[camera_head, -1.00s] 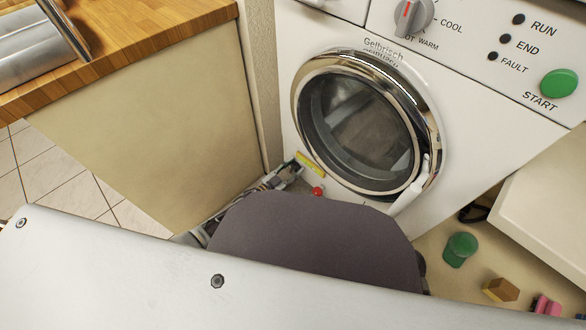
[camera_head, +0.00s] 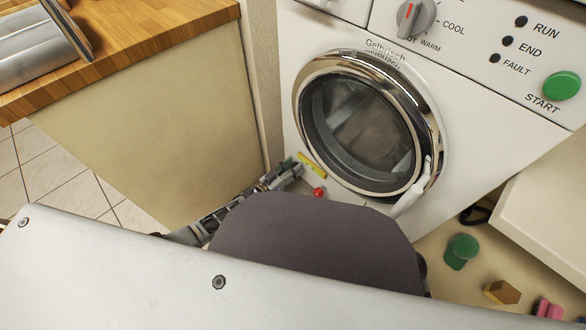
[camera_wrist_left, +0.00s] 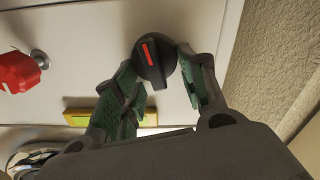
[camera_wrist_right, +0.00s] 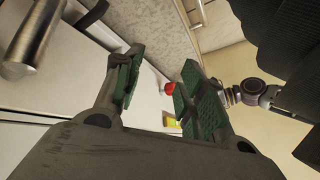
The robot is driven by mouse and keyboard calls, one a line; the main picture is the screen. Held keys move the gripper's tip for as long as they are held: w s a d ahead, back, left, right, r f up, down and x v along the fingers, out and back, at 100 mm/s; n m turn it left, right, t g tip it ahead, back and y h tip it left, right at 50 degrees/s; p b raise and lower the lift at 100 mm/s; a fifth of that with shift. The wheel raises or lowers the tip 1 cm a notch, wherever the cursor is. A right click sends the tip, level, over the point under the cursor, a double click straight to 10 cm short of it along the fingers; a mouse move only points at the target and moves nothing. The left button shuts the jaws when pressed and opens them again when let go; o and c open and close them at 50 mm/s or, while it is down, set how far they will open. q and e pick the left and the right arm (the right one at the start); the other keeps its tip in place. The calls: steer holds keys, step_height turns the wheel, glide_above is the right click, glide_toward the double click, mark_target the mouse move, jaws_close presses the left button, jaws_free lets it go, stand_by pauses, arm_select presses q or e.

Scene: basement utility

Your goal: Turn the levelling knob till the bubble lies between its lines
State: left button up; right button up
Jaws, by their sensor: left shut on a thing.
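The levelling knob, black with a red mark (camera_wrist_left: 152,66), is on the white washer front in the left wrist view. My left gripper (camera_wrist_left: 155,58) has its green-padded fingers on either side of the knob and is shut on it. In the head view that gripper (camera_head: 290,167) is low at the washer's left corner, hiding the knob. The yellow level (camera_head: 312,165) is just right of it and also shows in the left wrist view (camera_wrist_left: 105,117), partly behind a finger. Its bubble and lines cannot be made out. My right gripper (camera_wrist_right: 162,60) is open and empty.
A red knob (camera_head: 319,192) is below the level. The round washer door (camera_head: 365,130) is to the right. A wood-topped cabinet (camera_head: 150,110) closes in on the left. A green cup (camera_head: 461,250) and a sponge (camera_head: 502,291) are on the floor at right.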

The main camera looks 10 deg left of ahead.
arm_select(q)
steer(key=shift+a+n, duration=0.15)
steer(key=shift+n, duration=0.65)
arm_select(e)
steer(key=shift+f, duration=0.3)
arm_select(q)
steer(key=shift+f, duration=0.1)
steer(key=o, duration=1)
steer(key=shift+v, duration=5.95)
steer(key=shift+s+a, duration=0.1)
arm_select(e)
steer(key=shift+s+a, duration=0.1)
